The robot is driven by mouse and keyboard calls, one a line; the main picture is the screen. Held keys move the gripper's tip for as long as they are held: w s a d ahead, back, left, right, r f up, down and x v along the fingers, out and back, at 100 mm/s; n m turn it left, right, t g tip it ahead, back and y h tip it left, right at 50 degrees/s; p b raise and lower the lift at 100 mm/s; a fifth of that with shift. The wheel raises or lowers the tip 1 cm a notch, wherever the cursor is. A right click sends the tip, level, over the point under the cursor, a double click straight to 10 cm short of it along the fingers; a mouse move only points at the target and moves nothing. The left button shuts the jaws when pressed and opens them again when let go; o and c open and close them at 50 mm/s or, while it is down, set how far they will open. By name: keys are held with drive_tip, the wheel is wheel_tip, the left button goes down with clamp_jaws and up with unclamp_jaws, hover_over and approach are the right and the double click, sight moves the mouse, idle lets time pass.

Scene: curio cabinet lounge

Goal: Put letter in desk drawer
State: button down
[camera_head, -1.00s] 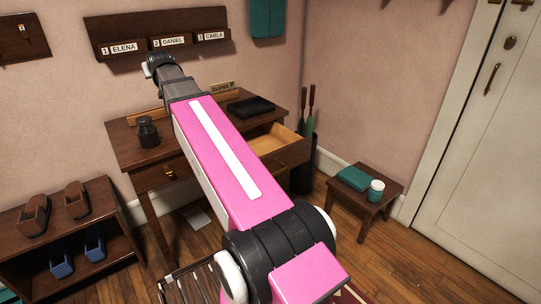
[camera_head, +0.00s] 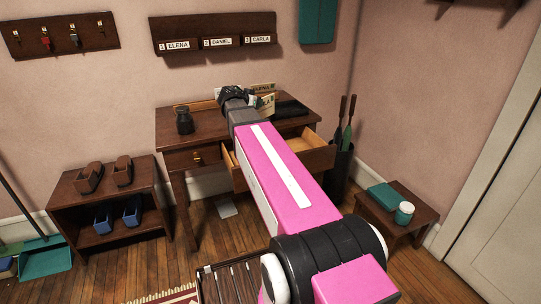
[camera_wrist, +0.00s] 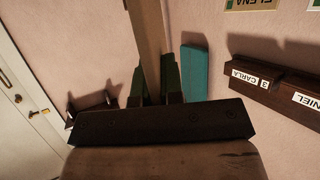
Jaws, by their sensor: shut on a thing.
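The desk (camera_head: 150,122) stands against the wall. Its right drawer (camera_head: 308,152) is pulled open and its visible inside looks empty. My gripper (camera_head: 254,99) is over the back of the desktop, shut on a pale letter (camera_head: 267,104) whose name is only partly legible. In the wrist view the letter (camera_wrist: 145,40) shows as a beige strip, nearly edge-on, between the fingers (camera_wrist: 157,85). Another letter marked ELENA (camera_head: 262,86) stands just behind; its card (camera_wrist: 255,5) also shows in the wrist view. My arm hides part of the desk and drawer.
A dark inkwell-like jar (camera_head: 184,122) stands on the desk's left, and a black tray (camera_head: 291,109) on its right. A labelled wall rack (camera_head: 210,42) hangs above. A small side table (camera_head: 400,222) and umbrella stand (camera_head: 341,170) are right; a low shelf (camera_head: 85,215) is left.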

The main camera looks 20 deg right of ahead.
sight(267, 107)
drive_tip(key=s+d+f+m+g, duration=0.1)
drive_tip(key=f+m+g, duration=0.1)
drive_tip(key=f, duration=0.3)
drive_tip(key=s+d+f+m+g+h, duration=0.1)
drive_tip(key=s+d+f+m+g, duration=0.1)
drive_tip(key=f, duration=0.4)
drive_tip(key=s+d+f+m+g+h, duration=0.1)
drive_tip(key=f+m+g, duration=0.1)
drive_tip(key=f, duration=0.4)
drive_tip(key=shift+s+d+f+g, duration=0.15)
drive_tip(key=shift+s+g, duration=0.15)
drive_tip(key=c, duration=1.3)
unclamp_jaws()
drive_tip(key=shift+o, duration=0.2)
drive_tip(key=v, duration=0.7)
drive_tip(key=shift+a, duration=0.25)
